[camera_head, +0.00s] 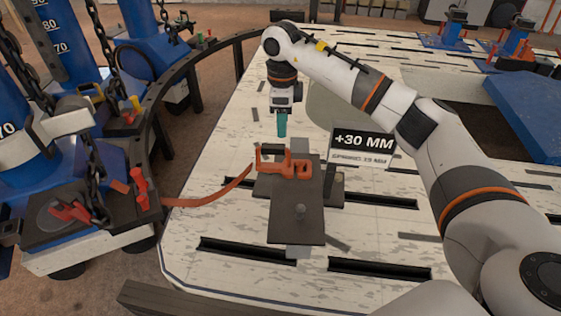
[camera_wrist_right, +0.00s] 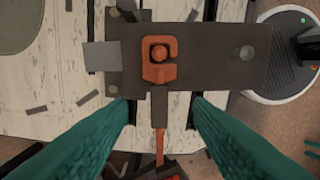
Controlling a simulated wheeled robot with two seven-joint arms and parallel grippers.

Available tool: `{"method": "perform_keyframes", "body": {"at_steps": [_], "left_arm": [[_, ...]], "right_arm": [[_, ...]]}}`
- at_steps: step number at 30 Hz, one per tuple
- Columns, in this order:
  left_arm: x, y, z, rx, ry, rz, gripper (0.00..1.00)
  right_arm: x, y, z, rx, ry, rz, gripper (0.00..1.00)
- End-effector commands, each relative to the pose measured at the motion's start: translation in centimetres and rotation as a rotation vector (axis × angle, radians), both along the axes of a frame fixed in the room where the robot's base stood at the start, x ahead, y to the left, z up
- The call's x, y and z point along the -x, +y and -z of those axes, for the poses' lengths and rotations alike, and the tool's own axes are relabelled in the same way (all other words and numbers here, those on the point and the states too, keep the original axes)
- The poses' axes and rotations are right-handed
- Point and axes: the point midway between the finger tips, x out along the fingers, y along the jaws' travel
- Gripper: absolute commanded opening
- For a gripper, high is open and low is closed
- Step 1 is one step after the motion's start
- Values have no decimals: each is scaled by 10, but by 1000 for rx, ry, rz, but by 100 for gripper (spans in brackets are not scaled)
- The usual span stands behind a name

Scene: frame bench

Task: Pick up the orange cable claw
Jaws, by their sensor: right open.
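The orange cable claw (camera_head: 285,170) sits on a dark cross-shaped plate (camera_head: 296,222) on the pale bench, and an orange strap (camera_head: 212,196) runs from near it to the left. In the right wrist view the claw (camera_wrist_right: 158,73) is a C-shaped piece around a round orange knob, with a narrow orange strip (camera_wrist_right: 159,146) lower down. My right gripper (camera_head: 282,125), with teal fingers, hangs above and just behind the claw in the head view. In the right wrist view its fingers (camera_wrist_right: 164,103) are spread and empty, with the claw beyond their tips. My left gripper is out of view.
A black sign (camera_head: 363,146) reading "+30 MM" stands right of the plate. Dark slots (camera_head: 248,249) cross the bench. A blue block (camera_head: 530,112) lies at right.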

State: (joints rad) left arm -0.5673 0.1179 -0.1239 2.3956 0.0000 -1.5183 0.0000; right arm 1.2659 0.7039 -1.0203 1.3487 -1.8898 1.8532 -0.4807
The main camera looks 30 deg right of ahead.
Motion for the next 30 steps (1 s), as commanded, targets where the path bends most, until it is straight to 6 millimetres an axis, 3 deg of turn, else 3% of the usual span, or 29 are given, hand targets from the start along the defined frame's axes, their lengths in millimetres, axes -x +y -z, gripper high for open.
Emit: {"method": "perform_keyframes", "body": {"at_steps": [3, 9, 14, 22, 30], "left_arm": [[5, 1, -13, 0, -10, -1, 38], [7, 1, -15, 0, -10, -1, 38], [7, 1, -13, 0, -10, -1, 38], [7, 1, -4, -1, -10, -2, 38], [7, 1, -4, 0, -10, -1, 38]], "right_arm": [[1, 1, 25, -3, 3, -1, 46], [0, 1, 44, -4, 0, -1, 46], [0, 1, 54, -6, 0, -1, 46], [-1, 0, 93, -6, 1, -1, 46], [-2, 0, 97, -6, -2, -1, 46]]}}
